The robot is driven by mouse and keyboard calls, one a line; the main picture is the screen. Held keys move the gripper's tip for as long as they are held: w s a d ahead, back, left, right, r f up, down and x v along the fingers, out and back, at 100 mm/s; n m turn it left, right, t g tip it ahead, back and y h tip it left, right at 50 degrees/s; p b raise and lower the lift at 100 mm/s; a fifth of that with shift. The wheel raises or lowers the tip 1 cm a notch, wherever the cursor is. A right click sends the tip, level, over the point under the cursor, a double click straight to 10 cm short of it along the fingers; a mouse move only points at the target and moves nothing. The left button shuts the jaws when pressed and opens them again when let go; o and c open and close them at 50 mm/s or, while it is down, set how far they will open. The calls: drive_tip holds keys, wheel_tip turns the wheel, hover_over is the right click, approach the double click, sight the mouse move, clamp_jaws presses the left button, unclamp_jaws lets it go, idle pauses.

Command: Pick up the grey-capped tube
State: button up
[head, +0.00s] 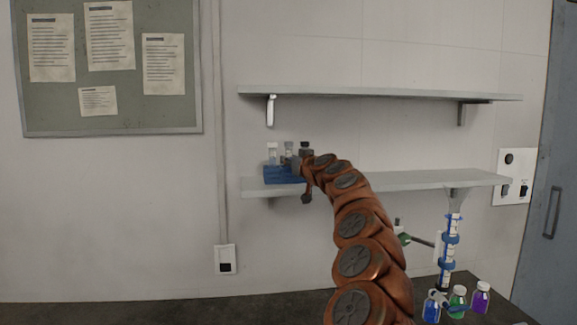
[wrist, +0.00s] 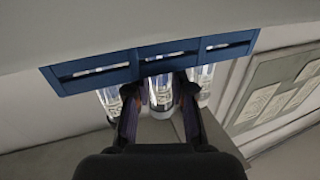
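A blue rack (head: 281,175) stands at the left end of the lower shelf and holds upright tubes. In the head view the left tube (head: 272,153) has a pale cap, the middle tube (head: 289,152) looks grey-capped, and the one at right has a dark cap (head: 305,145). My gripper (head: 298,164) is at the rack, partly hidden by my arm. In the wrist view, the open fingers (wrist: 158,90) stand on both sides of the middle tube (wrist: 160,92), with small gaps visible beside it. The blue rack (wrist: 95,80) also shows there, inverted; the caps are unclear.
The lower shelf (head: 420,181) is bare to the right, with an upper shelf (head: 380,94) above it. A clamp stand with a blue-banded column (head: 450,250) and several coloured bottles, including a purple one (head: 481,298), stand on the dark bench at lower right.

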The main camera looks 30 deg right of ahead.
sight(291, 145)
clamp_jaws()
drive_tip(key=shift+d+r+b, duration=0.2)
drive_tip(key=shift+r+b, duration=0.15)
drive_tip(key=shift+r, duration=1.7)
drive_tip(key=shift+a+r, duration=0.1)
drive_tip(key=shift+r, duration=0.25)
wheel_tip(291, 145, up, 2)
drive_tip(key=shift+r, duration=0.1)
drive_tip(key=shift+a+r+p, duration=0.1)
drive_tip(key=shift+r+p, duration=0.7)
drive_tip(key=shift+r, duration=0.7)
drive_tip(key=shift+a, duration=0.1)
